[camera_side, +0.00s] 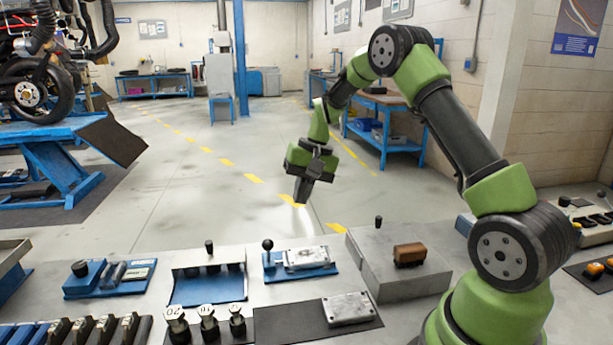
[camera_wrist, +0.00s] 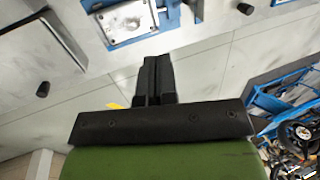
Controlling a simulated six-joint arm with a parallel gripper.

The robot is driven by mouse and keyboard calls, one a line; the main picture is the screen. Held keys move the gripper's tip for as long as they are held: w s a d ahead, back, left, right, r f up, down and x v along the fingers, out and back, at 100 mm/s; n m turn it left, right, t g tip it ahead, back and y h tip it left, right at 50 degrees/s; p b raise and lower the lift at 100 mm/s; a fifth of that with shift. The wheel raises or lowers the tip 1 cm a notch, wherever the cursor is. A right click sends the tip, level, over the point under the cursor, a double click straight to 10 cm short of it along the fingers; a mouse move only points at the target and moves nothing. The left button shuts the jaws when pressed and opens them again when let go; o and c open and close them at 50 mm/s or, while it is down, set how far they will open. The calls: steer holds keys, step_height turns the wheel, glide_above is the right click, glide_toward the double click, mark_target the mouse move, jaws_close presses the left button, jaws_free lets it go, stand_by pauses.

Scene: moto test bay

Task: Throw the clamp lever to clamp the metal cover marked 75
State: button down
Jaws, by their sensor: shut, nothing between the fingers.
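The clamp fixture has a blue base (camera_side: 272,272) and a silver metal cover (camera_side: 306,258) seated on it. A lever with a black ball knob (camera_side: 268,245) stands up at the left of the cover in the side view. The cover also shows at the top of the wrist view (camera_wrist: 120,22), on its blue base (camera_wrist: 172,20). The number 75 is not readable. My gripper (camera_side: 300,198) is shut and empty in the air, above and behind the fixture. Its closed fingers (camera_wrist: 157,62) point toward the fixture in the wrist view, apart from it.
A grey box (camera_side: 395,270) with a black peg (camera_side: 378,221) and brown block (camera_side: 409,255) stands right of the fixture. A blue tray (camera_side: 208,288) with a black knob stands left. A second metal plate (camera_side: 348,308) lies on a dark mat in front. Space around my gripper is clear.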

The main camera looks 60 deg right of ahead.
steer(key=a+v, duration=0.1)
steer(key=v, duration=0.3)
glide_above(268, 252)
steer(key=s+d, duration=0.2)
step_height(268, 252, down, 10)
steer(key=shift+w+f, duration=0.15)
steer(key=shift+w, duration=0.05)
steer(key=shift+s+a+f, duration=0.25)
steer(key=shift+a+f, duration=0.1)
steer(key=shift+a, duration=0.35)
